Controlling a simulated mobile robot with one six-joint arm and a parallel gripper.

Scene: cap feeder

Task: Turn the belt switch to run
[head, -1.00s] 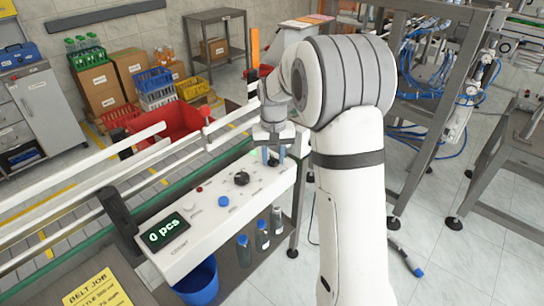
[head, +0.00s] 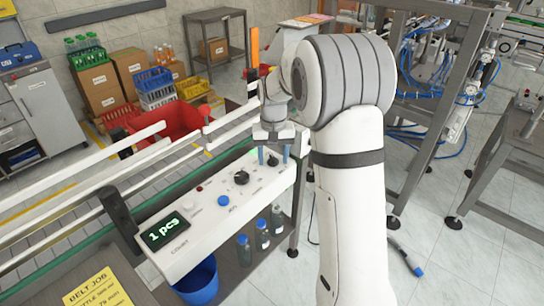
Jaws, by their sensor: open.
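The control panel (head: 205,225) is a white sloping box beside the belt. A second dark knob (head: 272,160) shows at the panel's far end. The small labels are unreadable, so I cannot tell which knob is the belt switch or its setting. My gripper (head: 274,158) points down over the far end, open, its blue-tipped fingers on either side of the second knob. I cannot tell whether they touch it.
Guard rails (head: 90,165) run along the belt left of the panel, with a red bin (head: 170,128) behind. Blue-capped bottles (head: 262,235) stand on a shelf below the panel, near a blue bucket (head: 198,283).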

